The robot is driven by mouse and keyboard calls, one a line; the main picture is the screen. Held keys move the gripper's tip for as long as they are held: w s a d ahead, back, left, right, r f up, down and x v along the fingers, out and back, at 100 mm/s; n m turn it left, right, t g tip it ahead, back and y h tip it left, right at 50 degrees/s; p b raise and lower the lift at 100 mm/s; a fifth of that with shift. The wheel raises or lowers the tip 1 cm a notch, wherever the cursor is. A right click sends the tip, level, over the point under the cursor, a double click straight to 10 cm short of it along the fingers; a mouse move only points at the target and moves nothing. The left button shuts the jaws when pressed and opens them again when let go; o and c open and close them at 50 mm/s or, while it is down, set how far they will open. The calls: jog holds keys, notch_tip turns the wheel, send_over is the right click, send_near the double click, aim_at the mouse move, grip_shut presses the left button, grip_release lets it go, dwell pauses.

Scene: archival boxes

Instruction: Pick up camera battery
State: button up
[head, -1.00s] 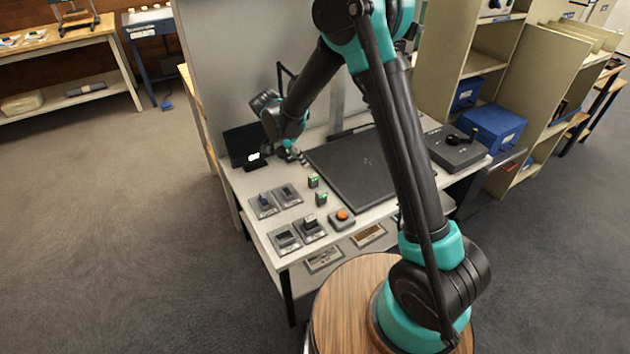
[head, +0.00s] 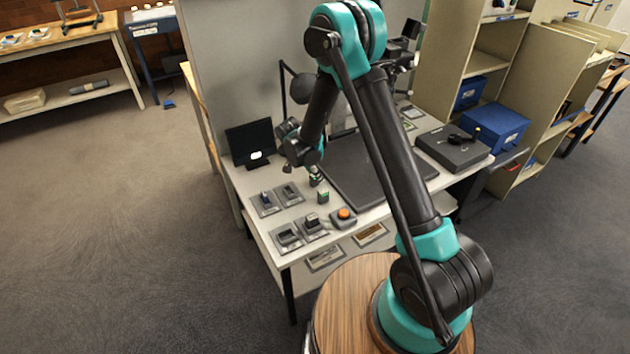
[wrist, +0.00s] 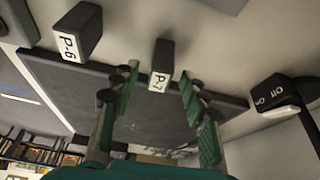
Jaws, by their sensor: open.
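Two small dark blocks, which look like the camera batteries, stand on the bench. In the wrist view one is labelled P-7 (wrist: 162,58) and the other P-6 (wrist: 78,30). My gripper (wrist: 160,77) is open, with green-padded fingers to either side of P-7 in the picture; I cannot tell whether they touch it. P-6 is left of the fingers. In the head view my gripper (head: 317,181) is low over the bench and mostly hides one block. The other block (head: 323,197) stands just in front of it.
A dark flat pad (head: 350,172) lies right of my gripper. Grey cradles (head: 266,203) and an orange button (head: 344,213) are nearer the front. A small black monitor (head: 250,143) stands at the back left. A grey box (head: 455,148) is on the right.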

jog(key=shift+w+d+f, duration=0.1)
jog(key=shift+f, duration=0.25)
grip_shut()
jog(key=shift+r, duration=0.1)
